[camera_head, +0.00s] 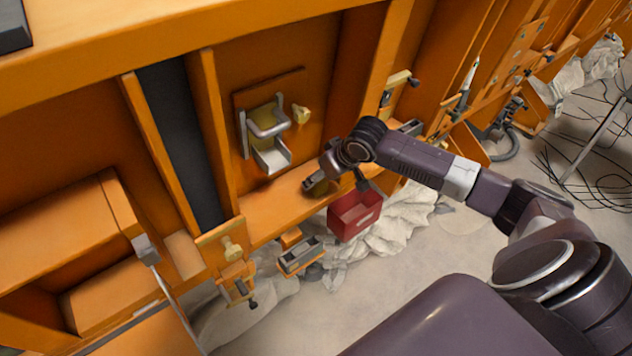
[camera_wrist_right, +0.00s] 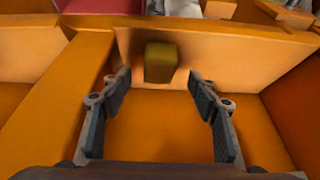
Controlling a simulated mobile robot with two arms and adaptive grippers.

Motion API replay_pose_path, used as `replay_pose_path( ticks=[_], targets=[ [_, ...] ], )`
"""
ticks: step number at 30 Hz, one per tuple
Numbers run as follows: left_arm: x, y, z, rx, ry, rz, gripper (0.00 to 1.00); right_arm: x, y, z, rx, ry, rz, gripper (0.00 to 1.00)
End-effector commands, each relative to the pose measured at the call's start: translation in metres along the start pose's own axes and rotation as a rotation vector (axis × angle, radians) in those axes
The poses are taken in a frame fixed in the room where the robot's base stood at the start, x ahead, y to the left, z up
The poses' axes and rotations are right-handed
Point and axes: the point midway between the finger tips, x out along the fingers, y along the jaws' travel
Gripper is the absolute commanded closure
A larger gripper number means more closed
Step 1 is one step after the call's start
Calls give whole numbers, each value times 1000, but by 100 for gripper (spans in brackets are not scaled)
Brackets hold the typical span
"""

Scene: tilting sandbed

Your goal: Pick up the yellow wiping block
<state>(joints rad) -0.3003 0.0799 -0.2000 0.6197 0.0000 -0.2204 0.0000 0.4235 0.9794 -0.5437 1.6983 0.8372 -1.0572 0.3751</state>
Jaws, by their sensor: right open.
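The yellow wiping block (camera_wrist_right: 160,62) shows in the right wrist view as a small olive-yellow block by an orange board. It appears ahead of and between the fingertips of my right gripper (camera_wrist_right: 160,82), with a gap on both sides. The gripper is open and holds nothing. In the head view my right gripper (camera_head: 316,184) is low over the orange ledge (camera_head: 275,212), and I cannot clearly make out the block there. My left gripper is not in view.
A red bin (camera_head: 358,222) hangs just below the ledge, near the right gripper. A metal handle bracket (camera_head: 268,128) and a yellow knob (camera_head: 300,114) are on the panel behind. Orange ribs flank this bay. Crumpled white sheeting (camera_head: 400,220) lies below.

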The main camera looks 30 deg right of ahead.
Motion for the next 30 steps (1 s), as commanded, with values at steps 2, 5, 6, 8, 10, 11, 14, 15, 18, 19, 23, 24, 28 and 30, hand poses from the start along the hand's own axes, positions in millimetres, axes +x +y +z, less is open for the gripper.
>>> replay_pose_path(
  ticks=[2,5,6,8,10,11,14,15,18,19,23,24,28,30],
  targets=[
    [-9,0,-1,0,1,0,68,9,0,0,2,-4,-1,45],
    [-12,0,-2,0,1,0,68,23,1,1,2,-2,-1,45],
    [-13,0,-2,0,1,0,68,28,1,1,1,-1,-1,45],
    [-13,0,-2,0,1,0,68,33,1,1,1,-1,-1,45],
    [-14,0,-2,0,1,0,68,37,1,1,0,0,-1,45],
    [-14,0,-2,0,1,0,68,38,1,1,0,0,0,45],
    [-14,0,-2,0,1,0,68,40,2,2,-2,0,0,45],
    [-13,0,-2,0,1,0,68,39,2,2,-2,0,0,45],
    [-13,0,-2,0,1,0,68,39,2,2,-2,0,0,46],
    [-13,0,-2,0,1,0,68,39,2,2,-2,0,0,49],
    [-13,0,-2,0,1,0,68,39,2,2,-2,0,0,64],
    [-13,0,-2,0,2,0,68,39,2,2,-2,0,0,68],
    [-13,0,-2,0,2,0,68,39,2,2,-1,-1,0,82],
    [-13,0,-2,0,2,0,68,39,2,2,-1,-1,0,84]
  ],
)
